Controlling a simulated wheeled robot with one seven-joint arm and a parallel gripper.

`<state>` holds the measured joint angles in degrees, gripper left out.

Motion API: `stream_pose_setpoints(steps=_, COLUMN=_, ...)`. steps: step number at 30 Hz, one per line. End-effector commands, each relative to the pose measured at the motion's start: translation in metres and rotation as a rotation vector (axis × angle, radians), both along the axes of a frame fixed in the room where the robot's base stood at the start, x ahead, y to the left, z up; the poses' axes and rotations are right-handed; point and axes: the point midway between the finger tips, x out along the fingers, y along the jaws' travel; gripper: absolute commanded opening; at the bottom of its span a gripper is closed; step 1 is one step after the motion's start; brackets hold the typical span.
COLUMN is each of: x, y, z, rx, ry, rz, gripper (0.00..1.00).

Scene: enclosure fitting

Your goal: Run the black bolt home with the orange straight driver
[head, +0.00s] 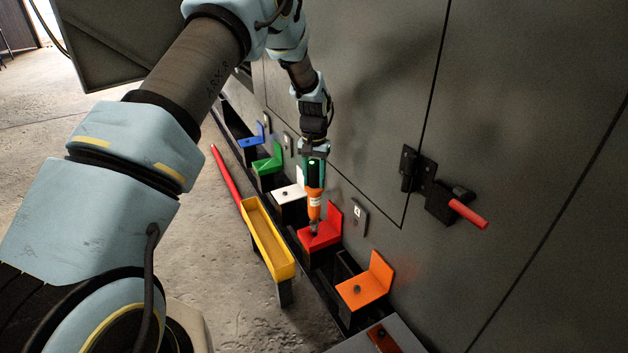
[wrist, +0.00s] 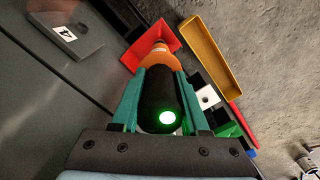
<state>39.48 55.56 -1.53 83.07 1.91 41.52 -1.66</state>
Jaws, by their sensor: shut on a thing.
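My gripper (head: 314,155) is shut on the orange straight driver (head: 315,200), which points down, nearly upright, over the red bracket (head: 326,232). The driver's tip meets the red bracket's flat part, where it hides most of whatever bolt is there; I cannot tell whether it is seated on a bolt head. In the wrist view the teal fingers (wrist: 160,85) flank the driver's black end (wrist: 160,95), which shows a lit green light. A dark bolt (head: 357,288) shows on the orange bracket (head: 375,278).
White (head: 287,194), green (head: 267,160) and blue (head: 251,143) brackets line the rail beyond. A yellow tray (head: 262,228) stands left of the rail. The grey enclosure wall is close on the right, with a red-handled latch (head: 466,212) and a numbered plate (head: 359,215).

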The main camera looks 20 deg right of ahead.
Motion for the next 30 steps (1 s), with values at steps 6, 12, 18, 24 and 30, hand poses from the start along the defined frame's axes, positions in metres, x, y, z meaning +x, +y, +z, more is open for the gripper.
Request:
stream_pose_setpoints(steps=6, x=0.001, y=-0.001, z=0.015, rx=-0.003, ry=-0.003, rz=0.000, gripper=0.00)
stream_pose_setpoints(steps=12, x=0.001, y=-0.001, z=0.025, rx=-0.003, ry=-0.004, rz=0.000, gripper=0.00)
stream_pose_setpoints(steps=18, x=0.001, y=-0.001, z=0.035, rx=-0.003, ry=-0.004, rz=0.000, gripper=0.00)
stream_pose_setpoints(steps=24, x=0.001, y=-0.001, z=0.037, rx=-0.003, ry=-0.004, rz=0.000, gripper=0.00)
stream_pose_setpoints(steps=30, x=0.001, y=-0.001, z=0.038, rx=-0.003, ry=-0.004, rz=0.000, gripper=0.00)
